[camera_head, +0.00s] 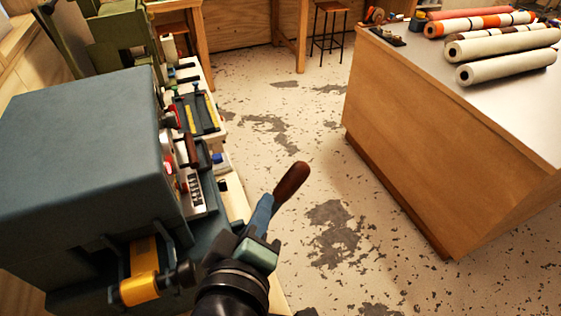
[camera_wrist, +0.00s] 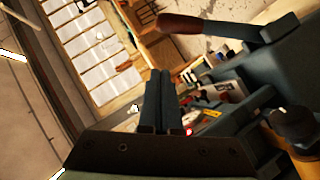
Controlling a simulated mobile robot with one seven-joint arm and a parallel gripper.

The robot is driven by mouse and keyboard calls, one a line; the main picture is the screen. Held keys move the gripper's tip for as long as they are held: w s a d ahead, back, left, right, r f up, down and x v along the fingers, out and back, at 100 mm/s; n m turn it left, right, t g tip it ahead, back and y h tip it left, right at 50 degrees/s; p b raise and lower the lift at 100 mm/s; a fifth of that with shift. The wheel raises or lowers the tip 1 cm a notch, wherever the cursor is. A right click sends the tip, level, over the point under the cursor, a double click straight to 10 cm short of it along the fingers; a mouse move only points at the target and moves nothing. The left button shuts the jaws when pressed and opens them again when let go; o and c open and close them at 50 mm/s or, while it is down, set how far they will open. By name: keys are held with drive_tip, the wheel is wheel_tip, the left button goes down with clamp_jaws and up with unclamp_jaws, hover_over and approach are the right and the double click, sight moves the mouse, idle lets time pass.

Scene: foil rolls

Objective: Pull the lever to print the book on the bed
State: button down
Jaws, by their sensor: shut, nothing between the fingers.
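The lever (camera_head: 289,184) has a brown handle on a blue-grey arm. It sticks up and to the right from beside the large blue-grey machine (camera_head: 80,150). The wrist view shows the lever handle (camera_wrist: 180,23) to the upper right of my fingers, apart from them in the picture. My gripper (camera_wrist: 160,75) is shut and empty, its two dark fingers side by side. In the head view my dark wrist and gripper body stand in front of the lever's lower end; the fingers are hard to make out. I cannot make out the book or the bed.
A yellow roll (camera_head: 141,268) is mounted on the machine's front. Small tools and a dark tray (camera_head: 195,115) lie behind the machine. A wooden counter (camera_head: 430,130) with several foil rolls (camera_head: 505,67) stands at right. The worn floor (camera_head: 330,130) between is open.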

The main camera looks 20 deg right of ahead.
drive_tip(key=shift+w+d+f, duration=0.1)
drive_tip(key=shift+d, duration=0.05)
drive_tip(key=b, duration=0.2)
approach(294, 164)
drive_tip(key=w, duration=0.3)
drive_tip(key=shift+w+d+f+p, duration=0.5)
drive_tip(key=shift+w+d+f, duration=0.15)
drive_tip(key=shift+d, duration=0.25)
drive_tip(key=shift+d+f, duration=0.3)
